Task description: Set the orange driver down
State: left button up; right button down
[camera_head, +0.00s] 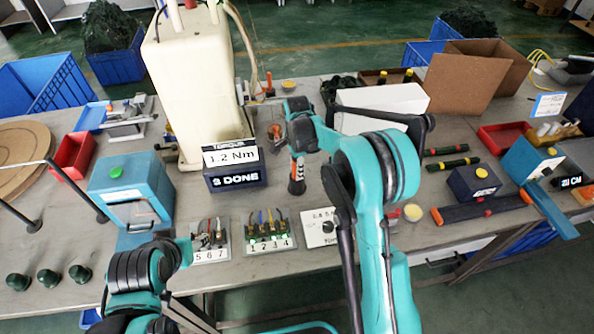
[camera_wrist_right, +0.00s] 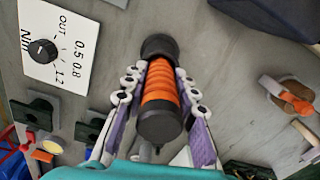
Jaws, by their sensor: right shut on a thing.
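The orange driver (camera_head: 296,178) has an orange grip with black ends. It is held upright below my right gripper (camera_head: 298,148) in the head view. In the right wrist view the driver (camera_wrist_right: 160,92) lies between the two fingers of my right gripper (camera_wrist_right: 160,85), which is shut on its ribbed orange grip. Whether its lower end touches the table is unclear. My left gripper (camera_head: 198,243) is low at the left, by the block marked 5 6 7 (camera_head: 211,253); its fingers are too small to read.
A torque display (camera_head: 233,166) reads 1.2 Nm. The block marked 1 to 4 (camera_head: 268,240) and a white dial plate (camera_head: 319,228), also in the wrist view (camera_wrist_right: 60,35), stand near the front edge. A blue box press (camera_head: 130,190) is at left. Bare grey table (camera_head: 265,190) lies around the driver.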

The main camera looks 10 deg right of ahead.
jog(key=shift+r, duration=0.15)
jog(key=c, duration=1.2)
grip_release()
jog(key=shift+f, duration=0.2)
